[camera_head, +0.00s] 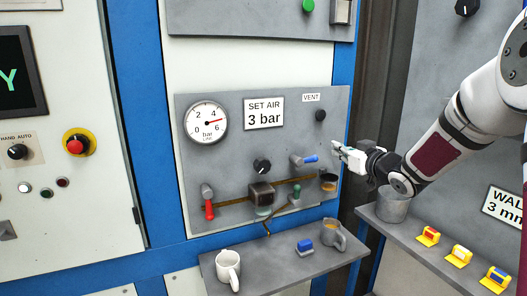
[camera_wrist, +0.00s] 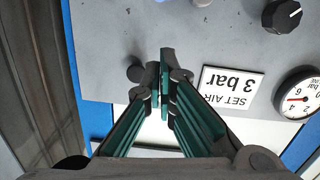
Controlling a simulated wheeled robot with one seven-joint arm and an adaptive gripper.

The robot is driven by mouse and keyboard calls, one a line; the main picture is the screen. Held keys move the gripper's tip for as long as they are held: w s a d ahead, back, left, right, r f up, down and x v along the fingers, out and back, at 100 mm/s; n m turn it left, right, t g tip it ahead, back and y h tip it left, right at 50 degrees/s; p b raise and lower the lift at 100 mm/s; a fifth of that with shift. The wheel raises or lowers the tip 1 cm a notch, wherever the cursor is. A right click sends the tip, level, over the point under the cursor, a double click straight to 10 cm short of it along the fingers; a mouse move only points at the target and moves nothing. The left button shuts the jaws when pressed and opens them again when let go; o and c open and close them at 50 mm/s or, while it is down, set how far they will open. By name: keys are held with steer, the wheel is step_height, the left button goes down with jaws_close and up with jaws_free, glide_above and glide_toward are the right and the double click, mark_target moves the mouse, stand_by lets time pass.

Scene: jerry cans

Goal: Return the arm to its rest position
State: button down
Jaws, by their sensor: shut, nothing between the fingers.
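My gripper (camera_head: 340,150) is stretched out to the right edge of the grey air panel (camera_head: 230,160), below and right of the black VENT knob (camera_head: 320,115). Its fingers are shut with nothing between them. In the wrist view the gripper (camera_wrist: 165,65) has its tips together in front of the panel. A dark knob (camera_wrist: 140,73) there is partly behind the fingers. My white arm (camera_head: 480,110) comes in from the right. The gap between the fingertips and the panel is hard to judge.
Valve handles (camera_head: 208,205) stick out from the panel.

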steer(key=s+a+r+m+g+h, duration=0.1)
steer(key=s+r+m+g+h, duration=0.15)
steer(key=s, duration=0.55)
steer(key=s+r+m+g+h, duration=0.15)
steer(key=s+h, duration=0.25)
steer(key=s, duration=0.4)
steer(key=s+a+f+g, duration=0.2)
steer(key=s, duration=0.7)
steer(key=s+a+f+g+y, duration=0.1)
steer(key=s+a+f+g, duration=0.2)
steer(key=s, duration=0.7)
steer(key=s+a+f+g+y, duration=0.1)
steer(key=s+a+f+g, duration=0.1)
steer(key=s, duration=0.7)
steer(key=shift+s+a+f+g, duration=0.2)
steer(key=shift+s+a+g, duration=0.1)
steer(key=shift+a, duration=0.35)
steer(key=shift+w, duration=0.1)
